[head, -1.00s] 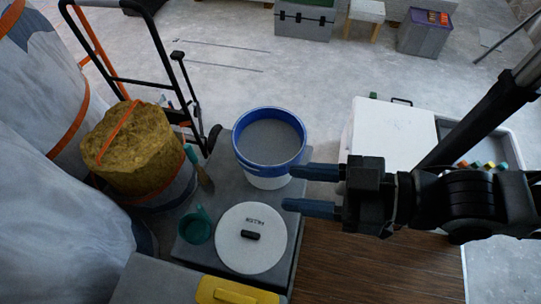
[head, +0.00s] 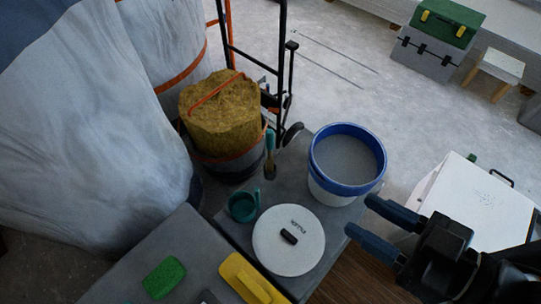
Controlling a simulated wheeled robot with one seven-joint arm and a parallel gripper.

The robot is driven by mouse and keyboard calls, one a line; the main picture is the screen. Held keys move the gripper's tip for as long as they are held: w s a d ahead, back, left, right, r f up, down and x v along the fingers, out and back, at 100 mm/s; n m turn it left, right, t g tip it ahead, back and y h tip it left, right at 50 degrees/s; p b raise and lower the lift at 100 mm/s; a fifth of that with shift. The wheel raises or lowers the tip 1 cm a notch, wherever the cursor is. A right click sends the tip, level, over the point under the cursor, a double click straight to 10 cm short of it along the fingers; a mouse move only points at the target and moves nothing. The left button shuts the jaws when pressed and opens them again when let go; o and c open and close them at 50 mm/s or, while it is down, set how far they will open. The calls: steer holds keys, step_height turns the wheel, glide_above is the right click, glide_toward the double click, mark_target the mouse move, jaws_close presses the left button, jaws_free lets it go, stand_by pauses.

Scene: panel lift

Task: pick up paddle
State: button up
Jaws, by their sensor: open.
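A slim tool with a teal handle and a brown lower end (head: 270,154) stands at the back edge of the grey table, left of the bucket. I cannot tell for sure whether it is the paddle. A white bucket with a blue rim (head: 319,187) holds grey material. A round white lid (head: 270,255) with a black handle lies in front of it. My gripper (head: 360,215) is open and empty, its blue fingers pointing left. In the picture it is just below and right of the bucket, right of the lid, and apart from the tool.
A teal mug (head: 241,209) stands left of the lid. A yellow float (head: 247,280) and a green block (head: 165,277) lie on the near grey surface. A yellow-brown bale in a bin (head: 217,112), a black hand truck (head: 283,70) and large wrapped sacks (head: 95,130) stand behind and left.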

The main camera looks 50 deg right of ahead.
steer(key=shift+o, duration=0.5)
steer(key=shift+o, duration=0.5)
steer(key=shift+w+f, duration=0.15)
steer(key=shift+f, duration=0.2)
steer(key=m+t+h+b, duration=0.1)
steer(key=m+h+b, duration=0.55)
steer(key=b, duration=0.85)
glide_toward(271, 145)
steer(key=w+n+h, duration=0.1)
steer(key=w+h, duration=0.1)
steer(key=w, duration=0.1)
steer(key=shift+f+b+x, duration=0.15)
steer(key=shift+b+x, duration=0.25)
steer(key=shift+x, duration=1.7)
steer(key=shift+f+b+x, duration=0.2)
steer(key=shift+b+x, duration=0.15)
steer(key=shift+x, duration=1.75)
steer(key=shift+s+d, duration=0.1)
steer(key=shift+d, duration=0.1)
steer(key=c, duration=1)
